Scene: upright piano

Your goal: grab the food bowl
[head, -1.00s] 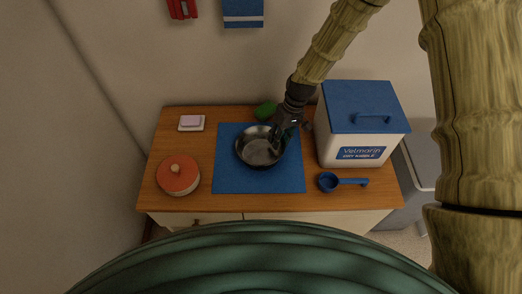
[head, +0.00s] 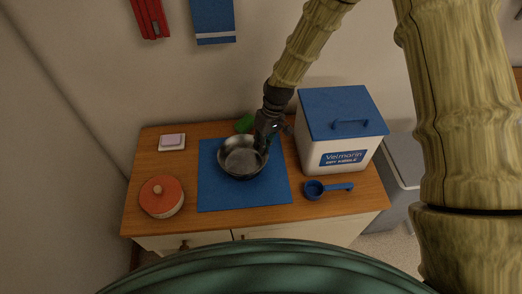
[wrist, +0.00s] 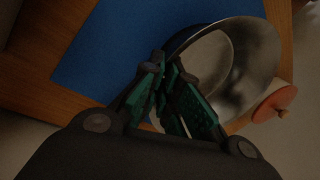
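The food bowl (head: 240,158), a round shiny metal bowl, is over the blue mat (head: 215,198) on the wooden cabinet top. I cannot tell whether its base touches the mat. My gripper (head: 263,146) is at the bowl's back right rim. In the wrist view the green-padded fingers of my gripper (wrist: 164,68) are close together, with the rim of the bowl (wrist: 255,55) between them. The fingers partly hide the near wall of the bowl.
A white kibble bin (head: 318,150) with a blue lid stands right of the mat, with a blue scoop (head: 314,190) before it. An orange-lidded pot (head: 160,196) and a soap dish (head: 172,142) are at left. A green object (head: 243,123) is behind the bowl.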

